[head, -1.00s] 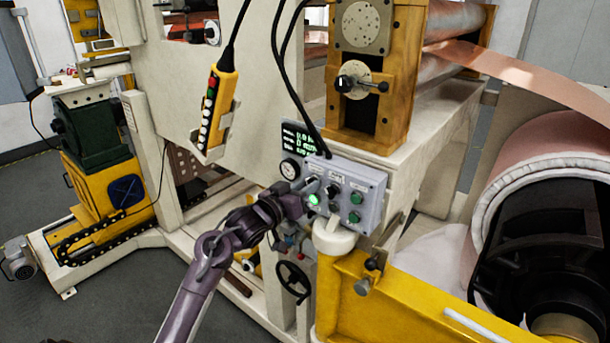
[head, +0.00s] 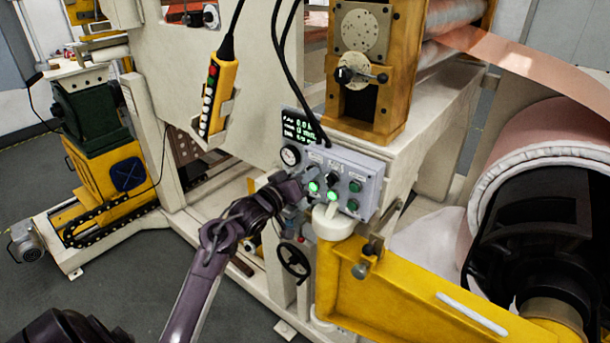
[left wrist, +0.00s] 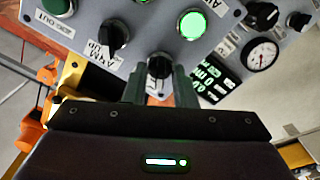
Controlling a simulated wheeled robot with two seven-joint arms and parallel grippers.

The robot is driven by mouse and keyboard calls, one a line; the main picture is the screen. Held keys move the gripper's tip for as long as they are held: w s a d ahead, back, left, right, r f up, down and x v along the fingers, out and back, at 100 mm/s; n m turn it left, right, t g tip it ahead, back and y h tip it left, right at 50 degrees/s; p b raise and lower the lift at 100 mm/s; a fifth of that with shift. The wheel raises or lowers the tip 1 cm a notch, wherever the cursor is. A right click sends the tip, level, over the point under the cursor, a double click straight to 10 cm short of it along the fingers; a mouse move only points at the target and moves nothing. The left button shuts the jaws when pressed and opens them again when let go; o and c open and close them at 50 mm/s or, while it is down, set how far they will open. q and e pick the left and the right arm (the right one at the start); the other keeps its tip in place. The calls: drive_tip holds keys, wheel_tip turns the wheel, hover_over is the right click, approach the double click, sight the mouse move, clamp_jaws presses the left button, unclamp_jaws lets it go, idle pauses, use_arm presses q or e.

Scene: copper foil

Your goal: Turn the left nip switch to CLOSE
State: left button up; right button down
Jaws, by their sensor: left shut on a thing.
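The grey control box (head: 367,168) carries black selector switches, green buttons and lit green lamps. My left gripper (head: 297,192) reaches its lower left part from the left. In the left wrist view, my left gripper (left wrist: 160,88) is shut on a black selector switch (left wrist: 159,66), with one finger on each side of it. I take this to be the left nip switch; in the head view the gripper hides it. A second black selector switch (left wrist: 115,36) sits beside it, untouched. A lit green lamp (left wrist: 192,25) is close by. The held switch's setting is hard to read. My right gripper is not in view.
A pressure gauge (head: 290,155) and a small dark display (head: 300,127) adjoin the box. A yellow pendant (head: 218,98) hangs to the left on a cable. A yellow beam (head: 420,300) lies below right, and a handwheel (head: 294,260) lies below the gripper.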

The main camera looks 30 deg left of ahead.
use_arm(q)
drive_tip(key=o, duration=0.6)
drive_tip(key=s+b, duration=0.1)
drive_tip(key=s, duration=0.1)
drive_tip(key=s+b, duration=0.1)
drive_tip(key=s, duration=0.2)
drive_tip(key=s+b, duration=0.1)
drive_tip(key=s, duration=0.1)
drive_tip(key=shift+s+a, duration=0.35)
drive_tip(key=shift+s, duration=0.05)
